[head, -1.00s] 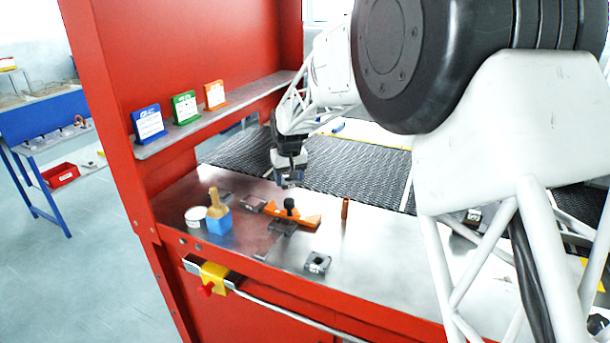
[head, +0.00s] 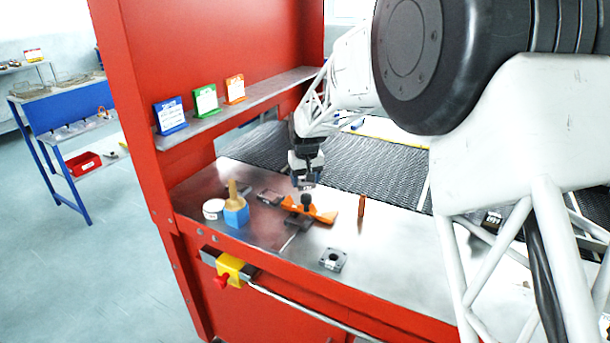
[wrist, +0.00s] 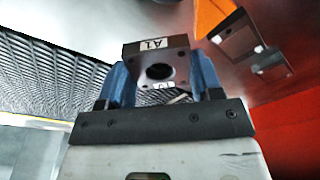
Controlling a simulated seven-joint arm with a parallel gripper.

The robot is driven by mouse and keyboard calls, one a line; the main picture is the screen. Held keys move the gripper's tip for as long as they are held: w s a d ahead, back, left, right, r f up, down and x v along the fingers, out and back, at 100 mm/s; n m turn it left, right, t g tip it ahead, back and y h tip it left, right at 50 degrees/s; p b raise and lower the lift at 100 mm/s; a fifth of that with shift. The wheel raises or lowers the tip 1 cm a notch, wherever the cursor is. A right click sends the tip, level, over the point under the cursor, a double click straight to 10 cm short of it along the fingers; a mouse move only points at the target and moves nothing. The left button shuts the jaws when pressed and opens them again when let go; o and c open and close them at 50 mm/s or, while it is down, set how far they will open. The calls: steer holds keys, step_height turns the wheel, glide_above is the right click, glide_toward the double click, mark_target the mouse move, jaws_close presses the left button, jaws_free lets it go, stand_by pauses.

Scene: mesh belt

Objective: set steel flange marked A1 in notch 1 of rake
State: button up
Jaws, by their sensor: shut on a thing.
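The steel flange marked A1 (wrist: 158,64) is a grey square block with a round hole, between the blue fingers of my gripper (wrist: 160,85) in the wrist view. Its A1 label reads upside down there. In the head view my gripper (head: 305,184) points down above the steel bench, just behind an orange angled piece (head: 324,214); the flange is too small to make out there. I cannot tell for sure whether that orange piece is the rake, and no notch numbers are readable. A dark block with a black knob (head: 306,203) stands against it.
Another flange (head: 333,259) lies near the bench's front edge, and a grey block (head: 268,197) lies left of the orange piece. A blue block with a brush (head: 236,212), a white round tub (head: 213,209) and an upright orange post (head: 361,205) stand nearby. The mesh belt (head: 380,165) runs behind.

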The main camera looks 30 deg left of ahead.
steer(key=shift+f, duration=2.3)
steer(key=shift+f, duration=0.6)
steer(key=o, duration=1.3)
steer(key=shift+a, duration=0.1)
steer(key=r, duration=0.5)
steer(key=d+r, duration=0.1)
steer(key=r, duration=0.1)
steer(key=shift+s+r, duration=0.2)
steer(key=shift+s, duration=0.05)
steer(key=shift+r, duration=0.2)
